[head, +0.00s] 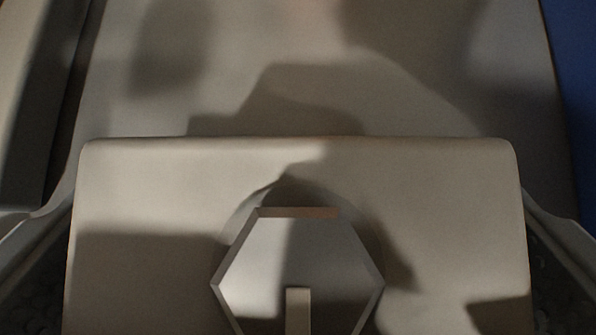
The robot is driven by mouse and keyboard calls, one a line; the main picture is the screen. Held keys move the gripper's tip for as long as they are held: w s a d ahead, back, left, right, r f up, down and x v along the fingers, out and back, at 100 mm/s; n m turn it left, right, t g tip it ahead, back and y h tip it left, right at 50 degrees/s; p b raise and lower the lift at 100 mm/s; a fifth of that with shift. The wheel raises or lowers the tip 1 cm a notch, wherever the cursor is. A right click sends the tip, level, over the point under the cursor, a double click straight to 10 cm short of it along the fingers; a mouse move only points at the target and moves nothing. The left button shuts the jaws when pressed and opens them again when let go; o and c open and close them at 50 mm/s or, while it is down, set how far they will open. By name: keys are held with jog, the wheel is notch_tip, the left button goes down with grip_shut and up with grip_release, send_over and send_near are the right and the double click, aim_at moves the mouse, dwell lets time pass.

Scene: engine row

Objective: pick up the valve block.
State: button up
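A wide beige block (150,195) with rounded upper corners fills the lower middle of the view. A hexagonal piece (260,260) stands on a round base at its centre, with a small upright bar (298,310) in front of it. The lower ends of the block and hexagon are cut off by the picture edge. I cannot tell whether this block is the valve block or part of my own gripper. No fingertips can be made out, and no hold on anything is visible.
A broad pale surface (440,90) lies behind the block, crossed by dark shadows. A long raised rail or panel (30,95) runs along the left, past a dark gap. A blue area (575,70) is at the right edge. Dark, rough patches (560,285) show at the lower sides.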

jog(key=c, duration=1.3)
